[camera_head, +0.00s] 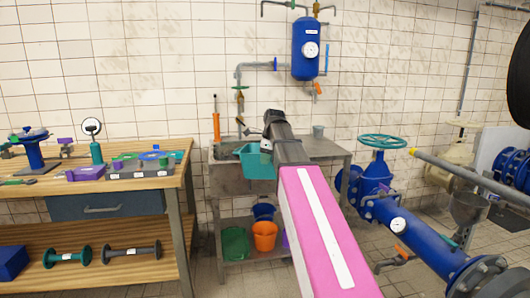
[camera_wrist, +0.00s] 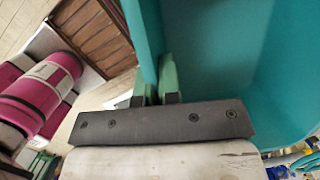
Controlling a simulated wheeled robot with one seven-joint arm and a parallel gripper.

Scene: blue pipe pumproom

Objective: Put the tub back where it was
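The teal tub (camera_head: 258,166) is at the front of the metal sink bench in the head view, overlapping its front edge. In the wrist view the tub (camera_wrist: 225,60) fills the upper right, with its open inside showing. My gripper (camera_head: 265,148) is at the tub's right side in the head view, partly hidden by my arm. In the wrist view the two green fingers of my gripper (camera_wrist: 158,82) stand on either side of the tub's thin wall, closed on it. I cannot tell whether the tub's underside touches anything.
The metal sink bench (camera_head: 325,148) has a grey cup (camera_head: 318,131) at its back. Below are a green basin (camera_head: 235,243), an orange bucket (camera_head: 265,236) and a blue bucket (camera_head: 263,211). A wooden workbench (camera_head: 150,185) stands left; blue pipework (camera_head: 425,240) stands right.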

